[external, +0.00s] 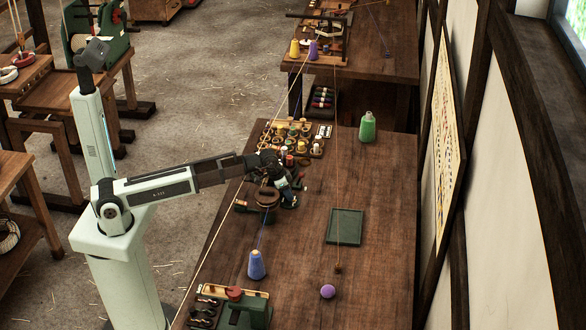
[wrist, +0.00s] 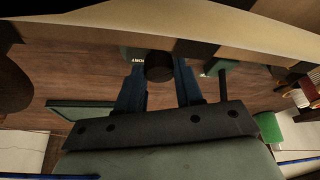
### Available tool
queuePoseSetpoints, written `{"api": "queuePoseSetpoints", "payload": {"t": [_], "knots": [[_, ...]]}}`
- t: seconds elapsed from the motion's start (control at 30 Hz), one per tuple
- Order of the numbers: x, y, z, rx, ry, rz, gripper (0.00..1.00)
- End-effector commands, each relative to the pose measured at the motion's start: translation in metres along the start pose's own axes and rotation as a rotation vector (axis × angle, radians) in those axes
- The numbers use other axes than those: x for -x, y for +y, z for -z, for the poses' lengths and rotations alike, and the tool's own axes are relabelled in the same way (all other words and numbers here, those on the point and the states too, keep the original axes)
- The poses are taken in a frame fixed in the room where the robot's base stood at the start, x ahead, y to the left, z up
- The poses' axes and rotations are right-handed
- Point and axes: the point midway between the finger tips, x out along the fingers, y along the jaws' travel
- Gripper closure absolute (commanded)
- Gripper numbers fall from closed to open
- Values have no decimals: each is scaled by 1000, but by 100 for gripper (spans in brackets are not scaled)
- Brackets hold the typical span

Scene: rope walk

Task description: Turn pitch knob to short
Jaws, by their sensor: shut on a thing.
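The pitch knob (wrist: 159,67) is a short dark cylinder in the wrist view, in front of a green plate. White lettering (wrist: 139,60) beside it is partly covered; only its end, something like "ORT", shows. My gripper (wrist: 159,82) has its two blue fingers on either side of the knob and is shut on it. In the external view my gripper (external: 288,188) is low over the workbench, beside a round brown wooden part (external: 265,197). My gripper hides the knob there, and its pointing direction cannot be told.
On the workbench (external: 310,270) lie a green tray (external: 345,226), a green bottle (external: 367,127), a blue cone spool (external: 256,264) and a purple ball (external: 328,291). A rack of several spools (external: 296,138) stands behind my gripper. Strung cords cross the bench. The right side is mostly clear.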

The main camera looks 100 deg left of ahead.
Motion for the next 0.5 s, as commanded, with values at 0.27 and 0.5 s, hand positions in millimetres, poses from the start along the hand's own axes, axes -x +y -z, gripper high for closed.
{"api": "queuePoseSetpoints", "payload": {"t": [0.27,0.5], "knots": [[0,0,0,-21,0,-9,95],[0,-1,0,-133,-1,-57,95]]}}
